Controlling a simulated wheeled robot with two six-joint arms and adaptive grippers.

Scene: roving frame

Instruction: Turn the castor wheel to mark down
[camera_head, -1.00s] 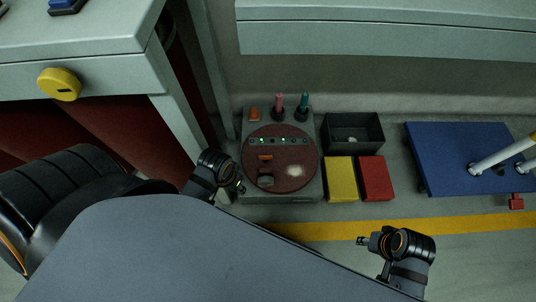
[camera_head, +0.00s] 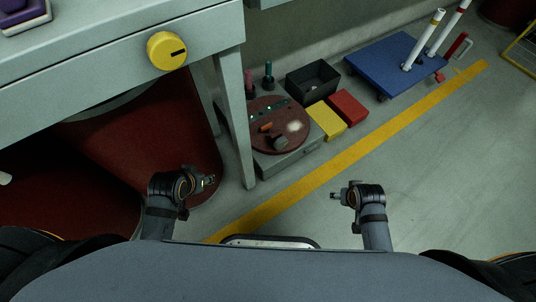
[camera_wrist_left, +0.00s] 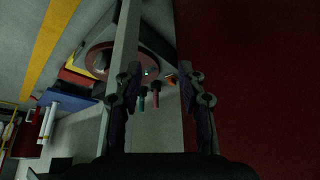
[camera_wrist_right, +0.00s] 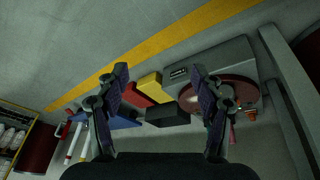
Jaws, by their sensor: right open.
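A round yellow wheel (camera_head: 166,50) is mounted on the front edge of the grey table (camera_head: 100,58). It bears a short dark mark that points to the right in the head view, tilted slightly upward. My left gripper (camera_head: 210,182) is open and empty, below the table and apart from the wheel. My right gripper (camera_head: 335,195) is open and empty above the floor, farther to the right. The wheel does not show in either wrist view. The left wrist view shows the left gripper's fingers (camera_wrist_left: 162,88) spread beside a table leg.
A grey box with a dark red disc (camera_head: 262,140) stands behind the table leg (camera_head: 235,120). Beyond are a black bin (camera_head: 313,88), yellow (camera_head: 326,121) and red (camera_head: 348,107) blocks, and a blue platform (camera_head: 395,60). The floor at right is clear.

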